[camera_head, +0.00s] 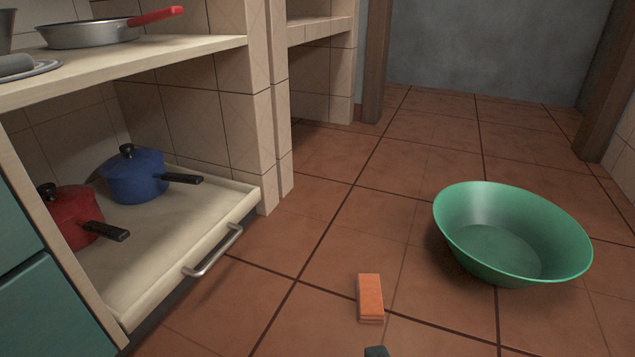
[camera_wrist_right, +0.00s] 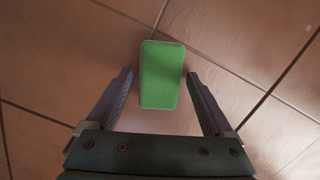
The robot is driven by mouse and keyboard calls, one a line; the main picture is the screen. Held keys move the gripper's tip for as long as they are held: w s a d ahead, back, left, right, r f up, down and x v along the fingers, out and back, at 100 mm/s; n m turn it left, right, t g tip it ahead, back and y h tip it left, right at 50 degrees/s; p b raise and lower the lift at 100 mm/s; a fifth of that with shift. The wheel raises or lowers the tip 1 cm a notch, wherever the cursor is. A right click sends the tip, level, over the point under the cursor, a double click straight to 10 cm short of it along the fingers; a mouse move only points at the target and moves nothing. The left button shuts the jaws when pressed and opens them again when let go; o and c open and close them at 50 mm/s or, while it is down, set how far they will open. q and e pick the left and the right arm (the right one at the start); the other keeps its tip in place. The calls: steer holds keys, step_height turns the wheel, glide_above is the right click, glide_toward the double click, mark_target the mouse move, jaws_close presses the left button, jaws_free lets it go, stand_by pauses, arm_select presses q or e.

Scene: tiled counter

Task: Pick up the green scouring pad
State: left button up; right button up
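The green scouring pad (camera_wrist_right: 160,75) is a rounded rectangle lying on the tiled floor in the right wrist view. My right gripper (camera_wrist_right: 160,73) is open, with one finger on each side of the pad in the picture and a gap on both sides. I cannot tell how far above the floor the fingertips are. The pad does not show in the head view. A small dark piece at the bottom edge of the head view may be part of one of my grippers. My left gripper cannot be made out.
An orange block (camera_head: 370,297) lies on the floor, with a large green basin (camera_head: 515,235) to its right. A pulled-out drawer (camera_head: 190,235) at left holds a blue pot (camera_head: 133,177) and a red pot (camera_head: 72,215). A pan (camera_head: 85,34) stands on the counter. Floor beyond is clear.

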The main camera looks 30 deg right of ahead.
steer(key=c, duration=1.2)
steer(key=shift+r, duration=0.2)
step_height(320, 180, up, 20)
steer(key=p, duration=1.7)
steer(key=shift+p, duration=0.35)
steer(key=shift+r, duration=0.1)
